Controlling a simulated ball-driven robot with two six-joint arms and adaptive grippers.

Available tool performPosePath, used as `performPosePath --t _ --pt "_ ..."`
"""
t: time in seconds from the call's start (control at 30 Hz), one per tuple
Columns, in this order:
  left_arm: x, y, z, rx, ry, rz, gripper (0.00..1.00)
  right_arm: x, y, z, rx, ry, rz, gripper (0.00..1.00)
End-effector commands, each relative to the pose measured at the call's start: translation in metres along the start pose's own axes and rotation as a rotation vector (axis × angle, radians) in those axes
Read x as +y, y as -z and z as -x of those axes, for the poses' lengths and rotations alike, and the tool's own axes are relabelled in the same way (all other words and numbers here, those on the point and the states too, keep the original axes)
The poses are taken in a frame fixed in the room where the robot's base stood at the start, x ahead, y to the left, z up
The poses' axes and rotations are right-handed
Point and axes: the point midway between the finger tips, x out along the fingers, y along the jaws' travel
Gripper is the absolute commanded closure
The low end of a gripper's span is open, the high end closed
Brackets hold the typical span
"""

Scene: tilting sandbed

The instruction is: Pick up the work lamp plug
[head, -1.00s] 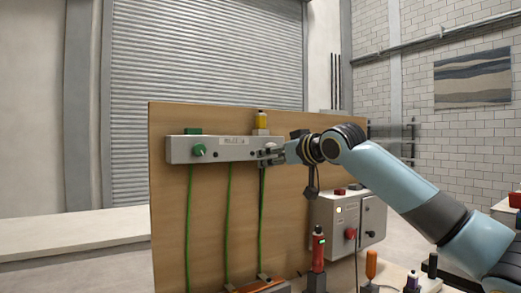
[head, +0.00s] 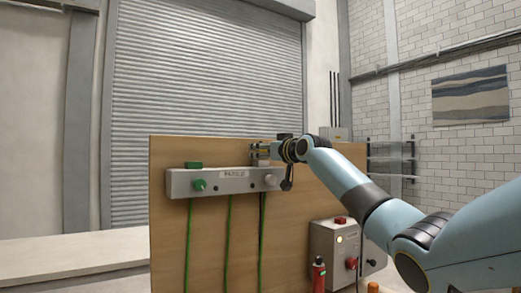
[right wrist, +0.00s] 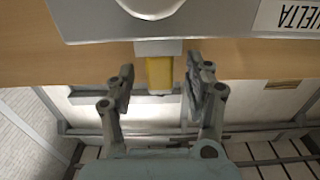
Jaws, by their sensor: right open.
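A yellow block-like piece (right wrist: 160,75), which could be the work lamp plug, stands at the top edge of a grey socket strip (head: 225,183). My right gripper (head: 256,151) is at this piece, above the strip's right end, and mostly hides it in the head view. In the right wrist view my right gripper (right wrist: 158,85) is open, one finger on each side of the yellow piece, with gaps showing. A green plug (head: 198,185) sits in the strip's left part and a pale round knob-like plug (head: 270,180) at its right. My left gripper is out of view.
The strip is on an upright wooden board (head: 205,240) with green cables hanging below. A green block (head: 193,165) sits on the strip's top left. A grey control box (head: 325,240) with a red knob and a red cylinder (head: 318,272) are at lower right.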

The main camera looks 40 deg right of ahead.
Motion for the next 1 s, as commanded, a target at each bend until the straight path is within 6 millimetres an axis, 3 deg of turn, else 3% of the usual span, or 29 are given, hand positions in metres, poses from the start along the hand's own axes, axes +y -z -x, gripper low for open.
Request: performPosePath --t 0.33,0.73,1.0 --pt "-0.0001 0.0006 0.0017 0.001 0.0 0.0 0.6 -0.0006 -0.0019 -0.0079 -0.001 0.001 0.0 0.48" --pt "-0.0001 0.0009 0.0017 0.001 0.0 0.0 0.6 -0.0005 -0.0017 -0.0077 -0.001 0.0 0.0 1.0" --pt "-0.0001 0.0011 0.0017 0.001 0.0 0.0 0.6 -0.0005 -0.0011 -0.0076 0.0 0.0 0.0 1.0"
